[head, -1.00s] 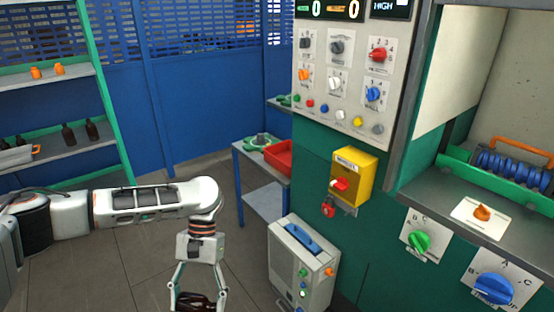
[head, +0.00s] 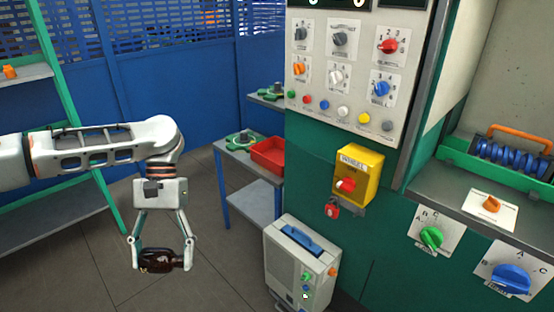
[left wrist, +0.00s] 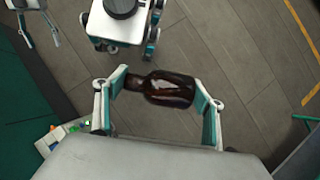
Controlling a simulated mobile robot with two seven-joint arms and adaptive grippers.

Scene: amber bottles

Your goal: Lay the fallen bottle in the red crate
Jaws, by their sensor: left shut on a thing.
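My left gripper (head: 160,258) is shut on a dark amber bottle (head: 158,261), held lying on its side above the floor. In the left wrist view the bottle (left wrist: 168,89) spans between the two fingertips (left wrist: 160,92), its neck to the left and its base to the right. The red crate (head: 262,166) stands on a small side table to the right of and beyond the gripper, well apart from the bottle. Its inside looks empty from here. My right gripper (left wrist: 43,38) shows at the top left of the left wrist view, its fingers apart and empty.
The side table (head: 233,160) also bears a green and grey part (head: 240,138) left of the crate. A grey cabinet (head: 300,265) stands on the floor in front. The green machine with a yellow switch box (head: 358,175) is to the right. A shelf rack (head: 60,185) is at left.

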